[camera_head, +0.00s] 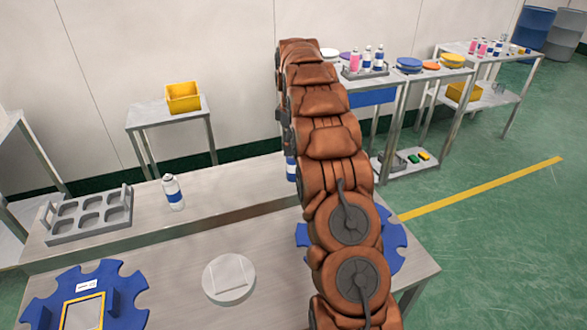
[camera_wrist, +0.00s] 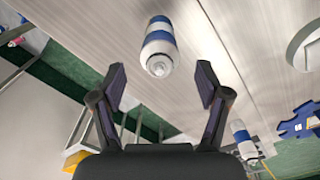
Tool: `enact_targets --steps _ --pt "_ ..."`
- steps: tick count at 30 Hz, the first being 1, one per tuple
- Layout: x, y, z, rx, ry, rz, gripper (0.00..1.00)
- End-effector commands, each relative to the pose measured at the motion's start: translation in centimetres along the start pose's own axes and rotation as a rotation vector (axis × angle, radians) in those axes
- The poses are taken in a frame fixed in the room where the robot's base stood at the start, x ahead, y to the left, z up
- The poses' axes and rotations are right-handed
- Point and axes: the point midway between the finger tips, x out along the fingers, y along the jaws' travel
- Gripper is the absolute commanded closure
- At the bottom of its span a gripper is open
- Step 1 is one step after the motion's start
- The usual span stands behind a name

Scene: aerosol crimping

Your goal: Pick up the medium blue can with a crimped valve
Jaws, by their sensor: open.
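In the wrist view my gripper (camera_wrist: 161,74) is open and empty. Its two dark fingers stand apart, and a white can with blue bands (camera_wrist: 160,44) lies ahead of the gap between the fingertips, apart from both. The can's pale top faces the camera; whether its valve is crimped is too small to tell. A second blue-and-white can (camera_wrist: 243,140) shows beyond the right finger. In the head view one such can (camera_head: 173,192) stands upright on the table, and another (camera_head: 291,168) is mostly hidden behind my arm. The gripper itself is hidden there.
A yellow bin (camera_head: 183,97) stands on a small table behind. Several cans stand on shelves at the back right.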

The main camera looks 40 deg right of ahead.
Motion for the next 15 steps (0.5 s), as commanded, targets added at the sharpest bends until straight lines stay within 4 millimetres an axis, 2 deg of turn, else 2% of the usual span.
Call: enact_targets --steps 7,15 --pt "1.8 -0.1 0.1 0.0 -0.001 -0.003 0.25" --pt "2.9 -0.1 0.1 0.0 -0.001 -0.004 0.25"
